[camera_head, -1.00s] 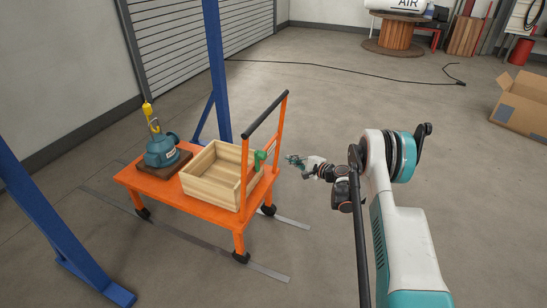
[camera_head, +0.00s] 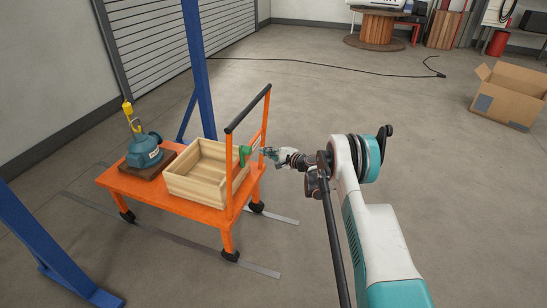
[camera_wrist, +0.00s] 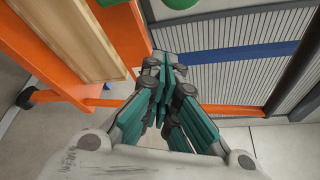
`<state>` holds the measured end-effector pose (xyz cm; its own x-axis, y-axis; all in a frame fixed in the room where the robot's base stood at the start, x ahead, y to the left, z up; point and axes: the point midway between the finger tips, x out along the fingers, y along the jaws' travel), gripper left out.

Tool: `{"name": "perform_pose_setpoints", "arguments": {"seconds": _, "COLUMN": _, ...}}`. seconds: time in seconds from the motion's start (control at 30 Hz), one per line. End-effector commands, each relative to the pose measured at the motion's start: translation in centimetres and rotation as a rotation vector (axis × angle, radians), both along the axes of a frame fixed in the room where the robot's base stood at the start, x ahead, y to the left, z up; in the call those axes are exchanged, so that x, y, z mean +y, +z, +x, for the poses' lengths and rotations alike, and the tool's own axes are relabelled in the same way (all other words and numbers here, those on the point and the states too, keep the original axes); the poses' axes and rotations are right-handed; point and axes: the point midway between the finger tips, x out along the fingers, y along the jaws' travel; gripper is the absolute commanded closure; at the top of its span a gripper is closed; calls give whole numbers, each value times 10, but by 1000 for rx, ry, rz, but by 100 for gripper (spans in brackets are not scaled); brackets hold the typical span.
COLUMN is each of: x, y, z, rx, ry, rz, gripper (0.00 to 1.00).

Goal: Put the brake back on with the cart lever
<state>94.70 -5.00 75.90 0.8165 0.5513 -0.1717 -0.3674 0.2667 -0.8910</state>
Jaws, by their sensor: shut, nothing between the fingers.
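The orange cart (camera_head: 208,213) stands left of centre in the head view, with a black push bar (camera_head: 247,108) on its orange uprights. The green cart lever (camera_head: 245,154) is at the handle end beside the wooden box. In the wrist view a green round part (camera_wrist: 181,3), likely the lever's knob, is cut off at the top edge. My gripper (camera_head: 264,152) is shut and empty, just right of the lever and close to the cart's near upright. In the wrist view my gripper (camera_wrist: 163,65) has its teal fingers together. I cannot tell whether it touches the lever.
The wooden box (camera_head: 195,186) and a teal pump (camera_head: 143,150) on a brown base sit on the cart. A yellow hook (camera_head: 128,108) hangs above the pump. Blue posts (camera_head: 198,75) stand behind and at left. A cardboard box (camera_head: 512,95) lies far right. Floor between is clear.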

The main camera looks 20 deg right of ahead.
Motion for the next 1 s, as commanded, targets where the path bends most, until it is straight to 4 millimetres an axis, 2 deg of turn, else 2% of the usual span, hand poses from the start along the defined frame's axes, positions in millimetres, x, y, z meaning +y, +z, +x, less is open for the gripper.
{"name": "perform_pose_setpoints", "arguments": {"seconds": 0.17, "x": 22, "y": -9, "z": 30, "rx": 0, "ry": 2, "rz": 0, "gripper": 100}}
{"name": "perform_pose_setpoints", "arguments": {"seconds": 0.3, "x": 29, "y": 2, "z": 15, "rx": 0, "ry": 0, "rz": 0, "gripper": 100}}
{"name": "perform_pose_setpoints", "arguments": {"seconds": 0.5, "x": 38, "y": 9, "z": 3, "rx": 0, "ry": 0, "rz": 0, "gripper": 100}}
{"name": "perform_pose_setpoints", "arguments": {"seconds": 1.0, "x": 41, "y": 13, "z": -1, "rx": 0, "ry": -1, "rz": 0, "gripper": 100}}
